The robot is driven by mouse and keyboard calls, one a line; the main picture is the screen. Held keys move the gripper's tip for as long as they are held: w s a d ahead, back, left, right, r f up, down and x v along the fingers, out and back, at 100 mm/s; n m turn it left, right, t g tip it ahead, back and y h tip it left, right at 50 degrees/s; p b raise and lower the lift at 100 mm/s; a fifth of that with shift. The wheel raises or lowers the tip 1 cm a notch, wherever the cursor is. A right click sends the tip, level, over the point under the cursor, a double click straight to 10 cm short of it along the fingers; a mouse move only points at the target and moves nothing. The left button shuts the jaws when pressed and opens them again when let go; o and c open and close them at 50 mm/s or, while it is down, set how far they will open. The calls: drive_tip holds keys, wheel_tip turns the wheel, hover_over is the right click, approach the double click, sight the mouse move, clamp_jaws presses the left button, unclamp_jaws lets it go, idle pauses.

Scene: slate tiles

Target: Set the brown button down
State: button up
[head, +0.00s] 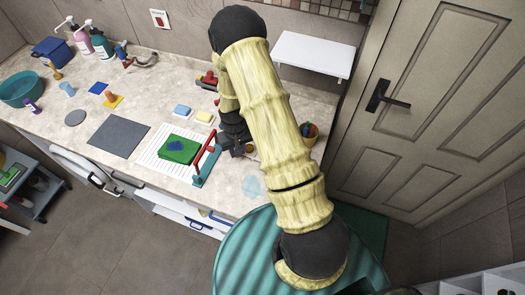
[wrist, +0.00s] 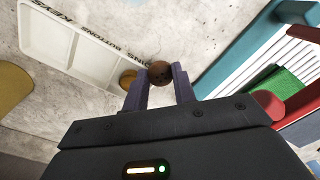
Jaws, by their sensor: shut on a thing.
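In the wrist view, my gripper (wrist: 160,82) is shut on the brown button (wrist: 160,73), a small dark brown disc with holes, held between the two fingertips. A white sorting tray (wrist: 42,48) with compartments lies at the upper left of that view; its edge is lettered KEYS, BUTTONS and COINS. An orange-brown disc (wrist: 127,78) shows just left of the fingers, near the lettered edge. In the head view, my gripper (head: 242,152) is low over the counter, right of the red-handled teal thing; the button and tray cannot be made out there.
On the counter (head: 140,100), a green block (head: 178,150) sits on a white ribbed board (head: 150,158), beside the red-handled teal thing (head: 207,165). A grey mat (head: 118,137) lies farther left. A small pot (head: 310,132) stands right of my arm.

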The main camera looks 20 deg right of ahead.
drive_tip(key=shift+s, duration=0.1)
drive_tip(key=s+d+r+n+y+b, duration=0.1)
drive_tip(key=s+d+r+n+b, duration=0.1)
drive_tip(key=d+r+n, duration=0.2)
drive_tip(key=d+r, duration=0.3)
drive_tip(key=d, duration=0.2)
drive_tip(key=shift+d+b, duration=0.35)
drive_tip(key=shift+d, duration=0.05)
drive_tip(key=shift+f+p, duration=0.95)
drive_tip(key=shift+f, duration=2)
drive_tip(key=shift+f+p, duration=0.75)
drive_tip(key=shift+f, duration=1.3)
